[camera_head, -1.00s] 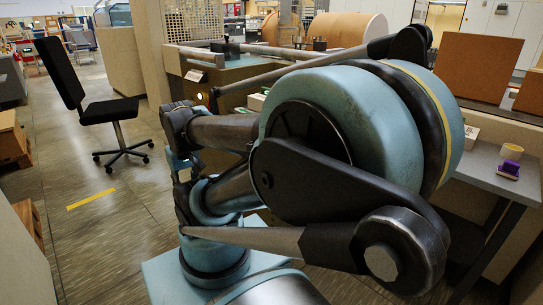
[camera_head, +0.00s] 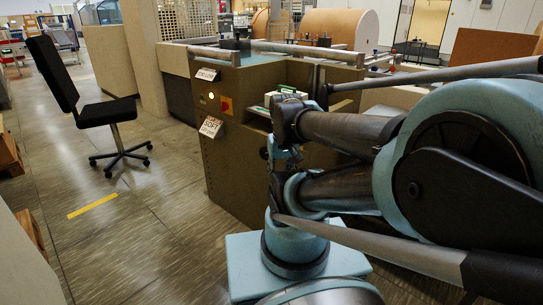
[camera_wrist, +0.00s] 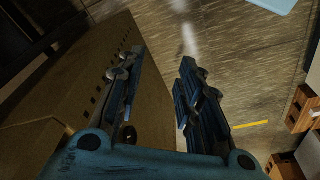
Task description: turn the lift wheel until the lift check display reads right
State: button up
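My gripper (camera_wrist: 156,64) shows in the wrist view with its two fingers apart and nothing between them. It is beside the brown cabinet (camera_head: 245,140), whose side (camera_wrist: 75,85) fills the left of the wrist view. In the head view a small white unit with green (camera_head: 286,91) sits on the cabinet, partly behind my arm. No lift check reading is legible.
The cabinet front has a lit button (camera_head: 211,96), a red switch (camera_head: 226,105) and tilted label plates (camera_head: 210,127). A black swivel chair (camera_head: 108,112) stands to the left. The floor around the yellow strip (camera_head: 92,206) is clear. A wooden crate (camera_wrist: 301,108) shows at right in the wrist view.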

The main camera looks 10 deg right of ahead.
jog(key=o, duration=0.6)
jog(key=shift+s+d+r, duration=0.1)
jog(key=shift+s+r, duration=0.1)
jog(key=shift+s, duration=0.15)
jog(key=o, duration=0.4)
jog(key=shift+r, duration=0.35)
jog(key=w+r+m, duration=0.3)
jog(key=w+r, duration=0.2)
jog(key=w, duration=0.2)
jog(key=m+g, duration=0.3)
jog(key=m, duration=0.5)
send_over(264, 154)
jog(key=w, duration=0.1)
jog(key=f, duration=1.8)
jog(key=shift+s+d, duration=0.15)
jog(key=shift+s, duration=0.2)
jog(key=shift+c, duration=0.4)
